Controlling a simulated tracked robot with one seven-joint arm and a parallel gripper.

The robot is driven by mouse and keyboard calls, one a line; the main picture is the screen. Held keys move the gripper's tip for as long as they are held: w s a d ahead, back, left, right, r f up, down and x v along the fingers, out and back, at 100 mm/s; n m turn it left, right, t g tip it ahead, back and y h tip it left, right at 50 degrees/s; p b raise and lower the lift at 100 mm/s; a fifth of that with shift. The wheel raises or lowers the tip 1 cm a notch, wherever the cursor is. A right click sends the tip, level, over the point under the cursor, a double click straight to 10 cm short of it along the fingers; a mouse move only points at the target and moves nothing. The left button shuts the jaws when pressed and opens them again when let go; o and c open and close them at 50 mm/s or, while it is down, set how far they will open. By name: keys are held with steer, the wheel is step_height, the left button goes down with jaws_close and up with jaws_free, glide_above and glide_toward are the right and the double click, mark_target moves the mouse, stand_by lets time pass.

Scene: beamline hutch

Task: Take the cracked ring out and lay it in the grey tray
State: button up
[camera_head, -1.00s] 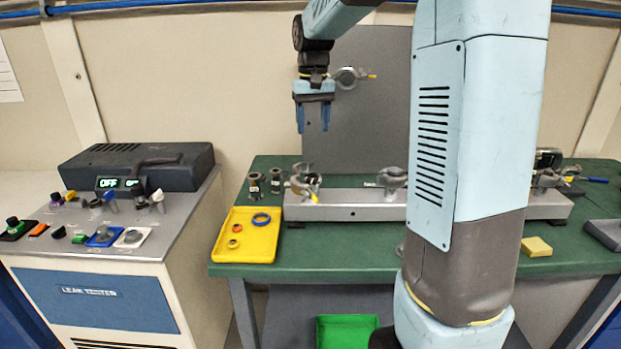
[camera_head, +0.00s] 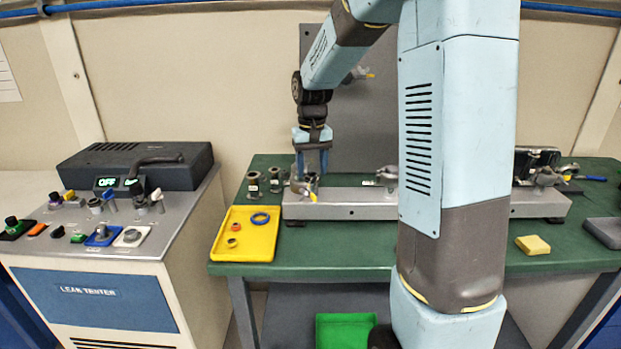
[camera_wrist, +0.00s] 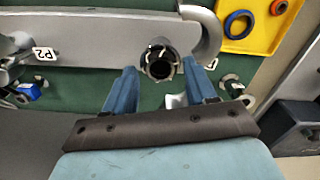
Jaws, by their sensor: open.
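My gripper (camera_head: 312,172) is open, pointing down over the left end of the grey rail (camera_head: 350,207). In the wrist view my gripper (camera_wrist: 160,90) has its blue fingers apart, with a dark round pipe end (camera_wrist: 161,63) just beyond and between the tips. Bright pieces show around the pipe's rim. I cannot tell whether they belong to the cracked ring, and I cannot make out a cracked ring for certain. The grey tray (camera_head: 603,232) lies at the right end of the green bench, far from my gripper.
A yellow block (camera_head: 533,245) lies front right. The leak tester (camera_head: 135,170) is left. My arm hides the rail's middle.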

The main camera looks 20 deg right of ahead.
steer(key=shift+f, duration=0.55)
steer(key=shift+c, duration=0.5)
steer(key=c, duration=0.7)
steer(key=shift+r, duration=0.1)
steer(key=shift+r, duration=0.25)
step_height(320, 180, up, 2)
steer(key=shift+r, duration=0.25)
steer(key=s+r, duration=1)
steer(key=s, duration=0.4)
